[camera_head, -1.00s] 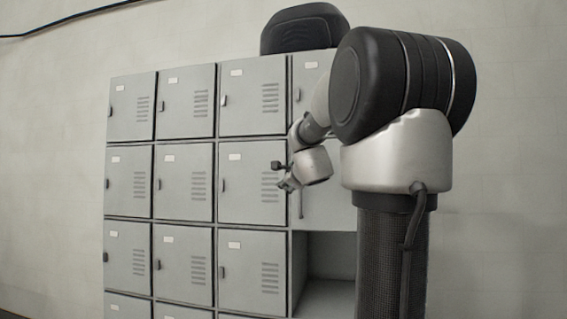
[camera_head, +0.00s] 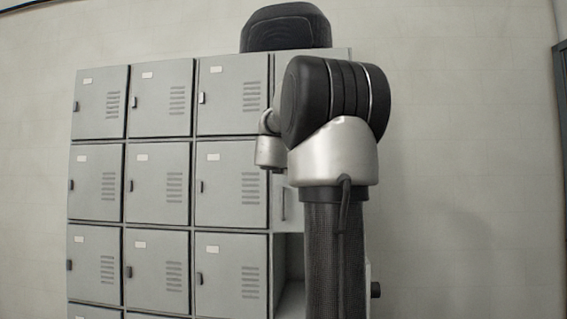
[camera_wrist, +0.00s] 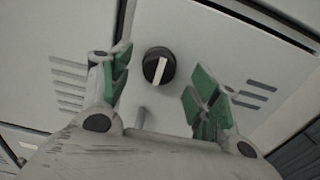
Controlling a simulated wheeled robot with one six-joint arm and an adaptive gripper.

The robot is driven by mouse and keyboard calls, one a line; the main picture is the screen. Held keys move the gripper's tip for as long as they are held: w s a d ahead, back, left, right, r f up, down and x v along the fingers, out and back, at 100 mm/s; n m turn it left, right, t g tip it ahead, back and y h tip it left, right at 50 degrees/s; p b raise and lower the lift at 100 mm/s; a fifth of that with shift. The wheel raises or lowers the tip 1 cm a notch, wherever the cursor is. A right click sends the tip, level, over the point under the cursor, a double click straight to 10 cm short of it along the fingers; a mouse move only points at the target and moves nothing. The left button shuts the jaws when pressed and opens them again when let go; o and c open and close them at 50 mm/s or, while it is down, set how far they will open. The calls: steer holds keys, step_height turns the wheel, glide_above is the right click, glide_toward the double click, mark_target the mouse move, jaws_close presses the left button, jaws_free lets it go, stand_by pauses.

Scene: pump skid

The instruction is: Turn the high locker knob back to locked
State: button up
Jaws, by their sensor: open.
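The knob (camera_wrist: 158,66) shows in the wrist view as a round black dial with a pale bar across its face. The bar runs close to upright in that picture, tilted a little. The knob sits on a light grey locker door (camera_wrist: 205,35). My gripper (camera_wrist: 158,85) is open, its green-padded fingers spread on either side below the knob and apart from it. In the head view my own arm hides the knob and most of my gripper.
A grey locker bank (camera_head: 165,155) fills the left of the head view, with an open compartment (camera_head: 290,275) low behind my arm. A black bag-like object (camera_head: 287,28) sits on top. A thin handle (camera_wrist: 140,117) is below the knob. The wall at right is clear.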

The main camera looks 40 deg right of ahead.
steer(key=shift+x, duration=1.65)
steer(key=c, duration=1)
